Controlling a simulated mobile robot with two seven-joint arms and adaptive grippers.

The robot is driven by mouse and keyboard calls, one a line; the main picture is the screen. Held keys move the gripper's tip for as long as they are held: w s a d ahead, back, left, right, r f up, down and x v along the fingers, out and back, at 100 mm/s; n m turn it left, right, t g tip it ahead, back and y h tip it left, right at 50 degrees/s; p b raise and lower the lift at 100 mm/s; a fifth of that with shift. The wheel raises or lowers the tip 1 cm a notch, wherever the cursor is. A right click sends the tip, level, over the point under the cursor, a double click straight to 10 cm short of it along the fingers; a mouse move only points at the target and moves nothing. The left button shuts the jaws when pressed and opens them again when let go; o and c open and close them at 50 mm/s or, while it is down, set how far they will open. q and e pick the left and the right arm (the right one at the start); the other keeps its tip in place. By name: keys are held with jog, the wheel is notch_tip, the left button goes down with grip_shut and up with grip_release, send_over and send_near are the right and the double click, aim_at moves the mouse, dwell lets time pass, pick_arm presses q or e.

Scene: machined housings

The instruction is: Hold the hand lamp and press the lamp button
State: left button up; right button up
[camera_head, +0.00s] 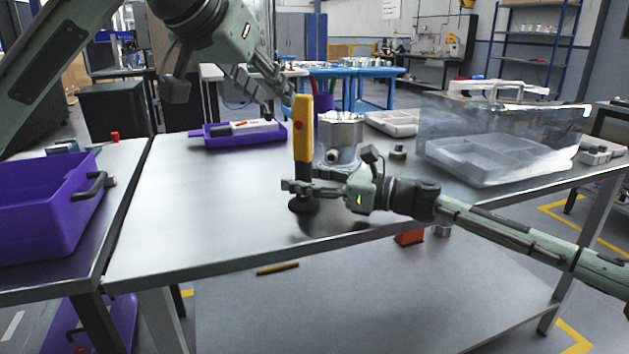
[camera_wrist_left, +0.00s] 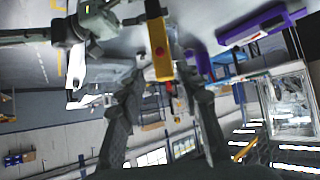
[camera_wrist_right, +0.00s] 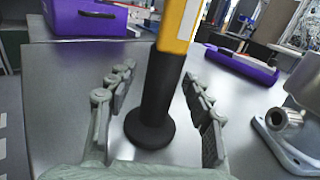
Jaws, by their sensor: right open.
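The hand lamp (camera_head: 303,140) stands upright on the metal table, with a yellow upper body and a black lower part and base. Its red button (camera_wrist_left: 160,51) shows on the yellow body in the left wrist view. My right gripper (camera_head: 292,188) is open, low around the black part. In the right wrist view the lamp (camera_wrist_right: 160,85) stands between its fingers, with gaps on both sides. My left gripper (camera_head: 288,97) is beside the lamp's top in the head view. In the left wrist view its fingers are apart, with the lamp's yellow end showing between them.
A metal housing (camera_head: 340,135) stands just behind the lamp. A purple tray (camera_head: 215,139) lies at the back left, and a purple crate (camera_head: 45,215) stands on the left table. A clear case (camera_head: 470,130) stands at the right. The table left of the lamp is clear.

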grip_shut()
pick_arm(q)
grip_shut()
dwell(0.4)
dwell(1.0)
